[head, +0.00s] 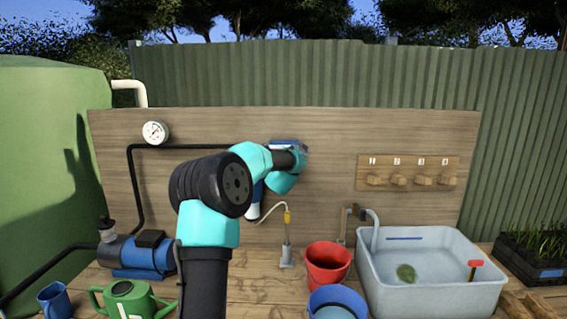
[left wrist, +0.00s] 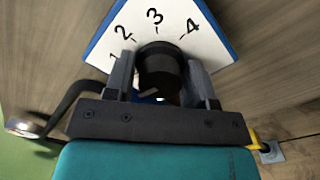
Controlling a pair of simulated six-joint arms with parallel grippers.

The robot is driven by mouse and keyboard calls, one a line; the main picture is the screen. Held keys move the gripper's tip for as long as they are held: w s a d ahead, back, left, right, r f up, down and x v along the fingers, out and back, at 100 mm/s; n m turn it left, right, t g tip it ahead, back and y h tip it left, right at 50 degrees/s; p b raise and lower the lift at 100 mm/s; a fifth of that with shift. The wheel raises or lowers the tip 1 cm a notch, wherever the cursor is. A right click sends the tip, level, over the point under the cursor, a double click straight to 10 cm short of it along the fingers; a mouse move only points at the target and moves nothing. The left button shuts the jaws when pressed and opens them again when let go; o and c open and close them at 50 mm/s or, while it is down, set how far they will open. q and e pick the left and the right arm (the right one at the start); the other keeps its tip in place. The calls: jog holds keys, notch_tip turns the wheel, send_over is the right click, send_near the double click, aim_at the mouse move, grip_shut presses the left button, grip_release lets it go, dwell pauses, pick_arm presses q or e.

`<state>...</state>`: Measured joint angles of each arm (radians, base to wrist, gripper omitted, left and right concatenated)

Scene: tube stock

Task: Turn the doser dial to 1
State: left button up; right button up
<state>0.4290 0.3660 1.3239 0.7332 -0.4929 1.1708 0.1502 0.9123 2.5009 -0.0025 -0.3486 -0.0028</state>
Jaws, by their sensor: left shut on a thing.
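The doser's white dial face (left wrist: 172,22) with a blue edge shows in the left wrist view, marked 1, 2, 3 and 4. The black round doser dial (left wrist: 158,66) sits below the numbers. My left gripper (left wrist: 160,80) is shut on the dial, one finger on each side. I cannot tell which number the dial points to. In the head view, the doser (head: 289,143) is on the wooden board, mostly hidden behind my left arm. My right gripper is not in view.
A gauge (head: 155,132) and black pipe are on the board's left. Several wooden pegs (head: 398,179) are on its right. Below stand a blue pump (head: 140,258), green watering can (head: 128,301), red bucket (head: 328,267), blue bucket (head: 338,304) and grey water basin (head: 432,294).

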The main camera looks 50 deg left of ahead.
pick_arm(q)
jog(key=shift+m, duration=0.4)
jog(key=m, duration=0.3)
jog(key=shift+m, duration=2)
jog(key=o, duration=0.7)
jog(key=shift+o, duration=0.2)
jog(key=v, duration=1.7)
jog(key=shift+d, duration=0.2)
